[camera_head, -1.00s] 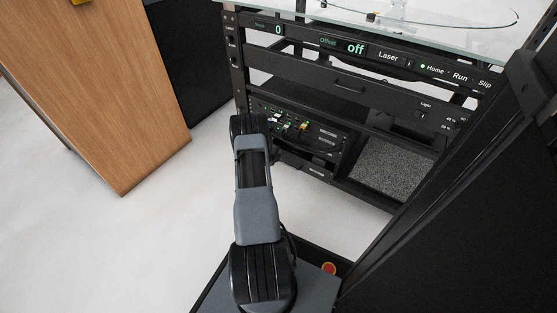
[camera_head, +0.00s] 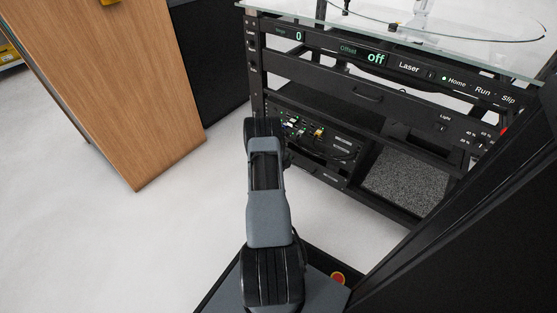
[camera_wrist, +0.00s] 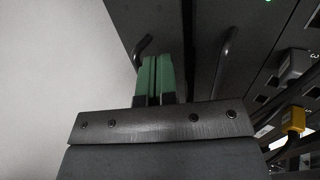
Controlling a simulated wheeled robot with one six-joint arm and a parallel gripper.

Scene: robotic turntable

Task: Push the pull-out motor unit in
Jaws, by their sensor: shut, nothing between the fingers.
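My gripper (camera_wrist: 154,80) shows in the wrist view as two green fingers pressed together, empty. Its tips are close to a dark panel (camera_wrist: 180,22) with black bar handles (camera_wrist: 142,48). The fingers lie between two handles; I cannot tell whether they touch the panel. In the head view my arm reaches toward the lower left of the black rack and hides the gripper. There, a unit with cables and small lights (camera_head: 315,132) sits above a dark lower panel (camera_head: 322,175). Which of them is the motor unit, and how far it stands out, is not clear.
The rack (camera_head: 256,70) carries a glass top (camera_head: 470,45) and labelled control panels. A grey textured compartment (camera_head: 405,185) is at its lower right. A wooden cabinet (camera_head: 110,90) stands at left. Pale floor (camera_head: 190,215) is open between. A yellow connector (camera_wrist: 293,120) is right of the gripper.

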